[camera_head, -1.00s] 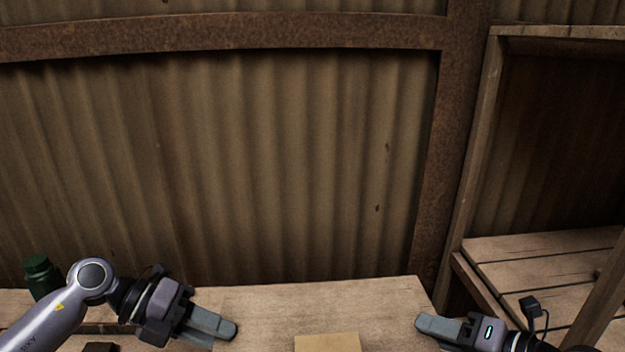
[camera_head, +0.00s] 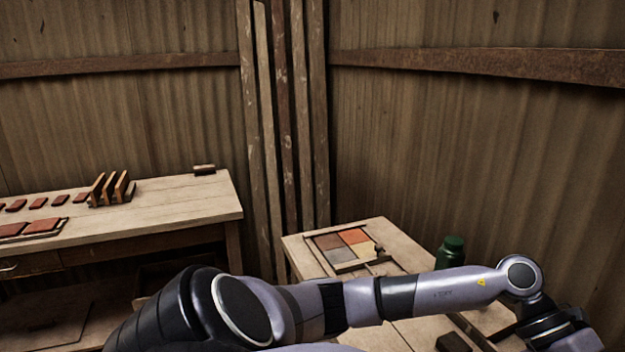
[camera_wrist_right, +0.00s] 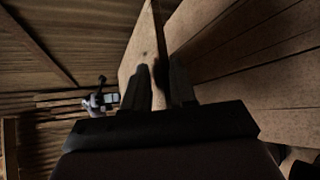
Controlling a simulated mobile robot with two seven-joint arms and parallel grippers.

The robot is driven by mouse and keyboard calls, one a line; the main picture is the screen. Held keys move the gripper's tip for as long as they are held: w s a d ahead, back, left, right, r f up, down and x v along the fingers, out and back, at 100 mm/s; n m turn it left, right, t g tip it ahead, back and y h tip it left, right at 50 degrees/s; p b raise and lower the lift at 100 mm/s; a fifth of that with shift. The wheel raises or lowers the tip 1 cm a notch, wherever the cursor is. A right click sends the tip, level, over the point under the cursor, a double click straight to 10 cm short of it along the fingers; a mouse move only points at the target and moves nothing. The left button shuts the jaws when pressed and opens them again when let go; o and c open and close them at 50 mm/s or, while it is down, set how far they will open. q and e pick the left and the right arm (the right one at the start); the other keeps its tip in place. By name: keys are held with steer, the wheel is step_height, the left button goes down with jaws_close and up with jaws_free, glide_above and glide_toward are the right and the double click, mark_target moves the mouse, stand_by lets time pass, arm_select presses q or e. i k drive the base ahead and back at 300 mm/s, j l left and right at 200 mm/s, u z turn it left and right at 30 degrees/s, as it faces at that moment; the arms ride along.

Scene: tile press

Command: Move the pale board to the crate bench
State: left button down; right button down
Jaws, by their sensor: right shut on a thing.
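The pale board (camera_wrist_right: 143,50) is edge-on in the right wrist view, running up from between the fingers of my right gripper (camera_wrist_right: 160,88), which is shut on it. My right gripper is out of the head view. My left arm crosses the bottom of the head view. Its wrist reaches the lower right corner and its fingertips are cut off there. A small, dark part of my left gripper (camera_wrist_right: 105,99) shows beside the board in the right wrist view; its jaws are unclear. I cannot tell which surface is the crate bench.
A lower bench (camera_head: 300,250) holds a frame of coloured tiles (camera_head: 345,245) and a green jar (camera_head: 450,252), close behind my left arm. Slatted planks (camera_wrist_right: 255,62) lie right of the board.

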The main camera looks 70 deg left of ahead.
mark_target(165, 207)
steer(key=u, duration=2.55)
steer(key=i+u, duration=0.1)
steer(key=u, duration=0.5)
steer(key=i+j, duration=0.15)
steer(key=i, duration=0.75)
steer(key=i+j, duration=0.15)
steer(key=i, duration=0.75)
